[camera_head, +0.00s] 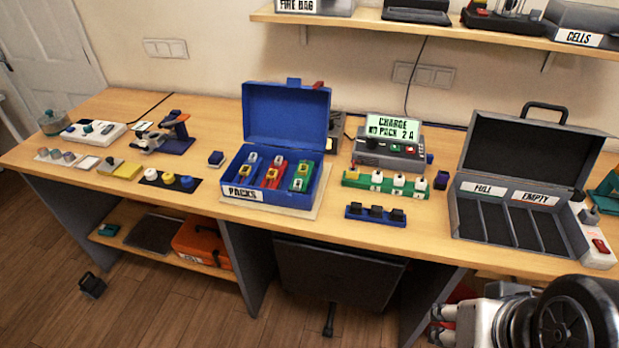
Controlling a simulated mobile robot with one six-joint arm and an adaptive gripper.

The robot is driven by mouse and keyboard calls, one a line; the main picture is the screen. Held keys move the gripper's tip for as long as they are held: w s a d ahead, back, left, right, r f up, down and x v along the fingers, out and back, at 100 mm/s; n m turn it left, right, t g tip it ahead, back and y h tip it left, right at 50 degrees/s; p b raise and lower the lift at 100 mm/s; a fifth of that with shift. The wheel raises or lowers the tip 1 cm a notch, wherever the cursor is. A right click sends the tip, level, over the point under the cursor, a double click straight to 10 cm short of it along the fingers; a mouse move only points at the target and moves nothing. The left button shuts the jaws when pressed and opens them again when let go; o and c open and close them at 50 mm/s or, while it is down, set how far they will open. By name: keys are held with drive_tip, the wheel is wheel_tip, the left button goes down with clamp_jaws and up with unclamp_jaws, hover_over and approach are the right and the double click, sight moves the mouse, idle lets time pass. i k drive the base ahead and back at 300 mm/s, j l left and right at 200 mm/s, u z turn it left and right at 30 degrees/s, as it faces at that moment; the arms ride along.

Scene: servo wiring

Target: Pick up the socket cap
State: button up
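No part is labelled as the socket cap, and I cannot tell for certain which one it is. A small dark blue cap-like block (216,158) sits alone on the desk, left of the blue PACKS box (245,196). Another small dark blue block (441,180) stands at the right end of the green strip (372,184), which carries several white-topped parts. My gripper (437,323) is at the lower right, in front of the desk's edge and away from both blocks. Its two fingertips look apart, with nothing seen between them.
The open grey FULL/EMPTY case (470,220) stands at the right, by a power strip (597,240). The charger (388,152) is behind the green strip. A dark blue rack (375,213) lies at the front. A shelf (400,33) overhangs the back. Bare desk shows left of the PACKS box.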

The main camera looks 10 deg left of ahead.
sight(355, 208)
drive_tip(key=i+u, duration=0.55)
drive_tip(key=u, duration=0.2)
drive_tip(key=i+l+u, duration=0.1)
drive_tip(key=i+u, duration=0.3)
drive_tip(key=k, duration=0.1)
